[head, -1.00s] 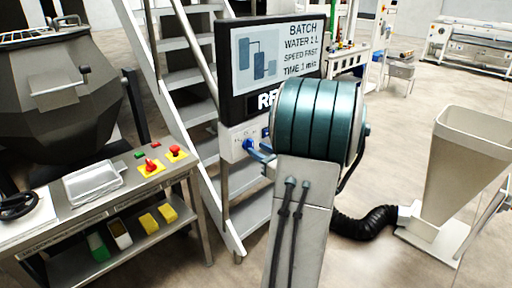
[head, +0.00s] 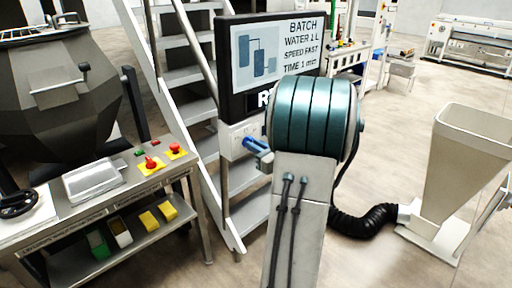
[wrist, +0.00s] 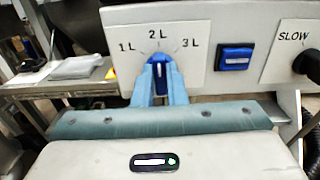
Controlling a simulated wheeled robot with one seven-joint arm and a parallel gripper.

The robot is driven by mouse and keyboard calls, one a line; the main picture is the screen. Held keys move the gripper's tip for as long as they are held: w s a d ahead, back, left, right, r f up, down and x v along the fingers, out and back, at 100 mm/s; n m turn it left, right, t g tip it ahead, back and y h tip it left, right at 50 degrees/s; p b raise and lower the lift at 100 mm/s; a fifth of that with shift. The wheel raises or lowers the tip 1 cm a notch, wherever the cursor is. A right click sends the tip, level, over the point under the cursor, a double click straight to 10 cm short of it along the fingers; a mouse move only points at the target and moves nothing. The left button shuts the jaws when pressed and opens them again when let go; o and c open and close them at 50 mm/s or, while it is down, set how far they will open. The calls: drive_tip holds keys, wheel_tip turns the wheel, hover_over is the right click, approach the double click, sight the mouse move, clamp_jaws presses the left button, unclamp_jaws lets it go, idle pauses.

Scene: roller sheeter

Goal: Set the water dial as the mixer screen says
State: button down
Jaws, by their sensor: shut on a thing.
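The water dial (wrist: 159,72) is a dark blue knob with a white pointer line, on a white plate marked 1 L, 2 L and 3 L in the wrist view. Its pointer stands upright, toward 2 L. My gripper (wrist: 158,80) has its light blue fingers on both sides of the knob and is shut on it. In the head view, my gripper (head: 257,146) is at the panel below the screen, and my arm hides much of the panel.
A blue switch (wrist: 235,58) and a black speed knob (wrist: 308,64) marked SLOW sit right of the dial. Stairs (head: 190,75) stand behind the panel at left. A button table (head: 150,182) is at left, and a hopper (head: 465,165) at right.

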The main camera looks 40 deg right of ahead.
drive_tip(key=n+b, duration=0.3)
drive_tip(key=b, duration=0.2)
drive_tip(key=n+b, duration=0.2)
drive_tip(key=b, duration=0.3)
drive_tip(key=n+b, duration=0.3)
drive_tip(key=b, duration=0.2)
drive_tip(key=shift+a+f+n, duration=0.15)
drive_tip(key=shift+f+n, duration=0.1)
drive_tip(key=shift+n, duration=0.05)
drive_tip(key=shift+r, duration=0.1)
drive_tip(key=c, duration=1.5)
unclamp_jaws()
drive_tip(key=shift+o, duration=0.2)
drive_tip(key=s+d, duration=0.1)
drive_tip(key=s, duration=1.3)
